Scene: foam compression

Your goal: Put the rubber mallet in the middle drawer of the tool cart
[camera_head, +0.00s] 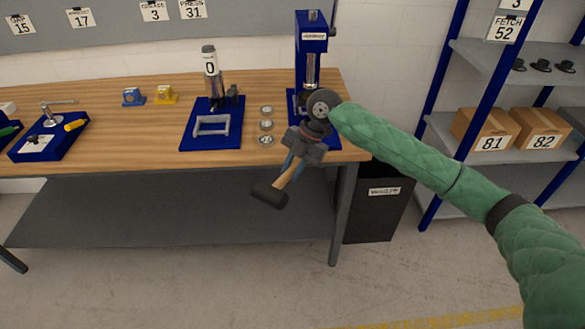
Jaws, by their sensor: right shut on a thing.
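The rubber mallet, with a black head (269,195) and a light wooden handle (290,174), hangs tilted in front of the workbench's front edge, head down and to the left. My right gripper (298,158) is shut on its handle. The green-sleeved right arm comes in from the right. The fingers partly hide the upper handle. My left gripper is not in view. No tool cart or drawer shows in this view.
The workbench (120,97) carries a blue press (311,45), a blue plate with a fixture (212,127) and several small rings. A dark bin (376,207) stands right of the bench. A shelf rack with boxes (487,128) is farther right. The floor in front is clear.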

